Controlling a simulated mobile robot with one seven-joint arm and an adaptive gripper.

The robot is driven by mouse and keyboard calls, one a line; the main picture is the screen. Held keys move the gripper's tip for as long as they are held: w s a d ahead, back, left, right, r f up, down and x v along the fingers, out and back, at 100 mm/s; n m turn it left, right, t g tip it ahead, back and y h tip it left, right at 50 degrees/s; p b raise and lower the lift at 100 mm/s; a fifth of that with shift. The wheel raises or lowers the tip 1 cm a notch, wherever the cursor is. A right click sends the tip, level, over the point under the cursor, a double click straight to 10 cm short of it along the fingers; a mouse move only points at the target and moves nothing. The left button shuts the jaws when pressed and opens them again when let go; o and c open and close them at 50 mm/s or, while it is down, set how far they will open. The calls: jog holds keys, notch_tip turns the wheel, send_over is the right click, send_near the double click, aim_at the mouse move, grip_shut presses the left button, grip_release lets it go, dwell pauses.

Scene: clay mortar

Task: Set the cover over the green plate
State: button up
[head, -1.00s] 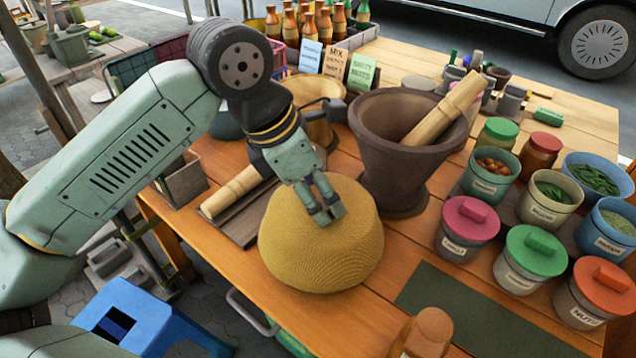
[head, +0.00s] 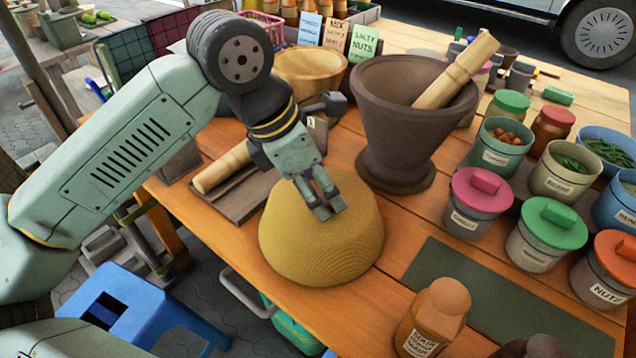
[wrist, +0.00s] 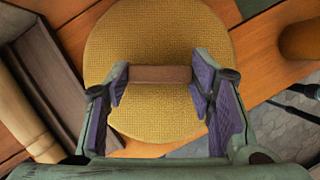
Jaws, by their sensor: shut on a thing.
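The cover (head: 300,240) is a yellow woven dome. It is at the table's front edge, left of centre in the head view, and fills the middle of the wrist view (wrist: 160,45). Its brown bar handle (wrist: 160,74) lies between my fingers. My gripper (head: 330,212) is above the dome, shut on this handle. I cannot tell whether the cover's rim touches the table or hangs just above it. I see no green plate in either view; the cover could be hiding what is behind or under it.
A dark mortar with a pestle (head: 412,110) stands behind the cover. A rolling pin (head: 222,167) lies on a board to the left. A dark green mat (head: 450,285) and an orange-brown bottle (head: 432,318) are at right, with several lidded jars beyond. A blue stool (head: 140,310) stands below the table.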

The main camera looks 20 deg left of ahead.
jog(key=o, duration=1.7)
jog(key=shift+o, duration=0.2)
jog(key=v, duration=1.2)
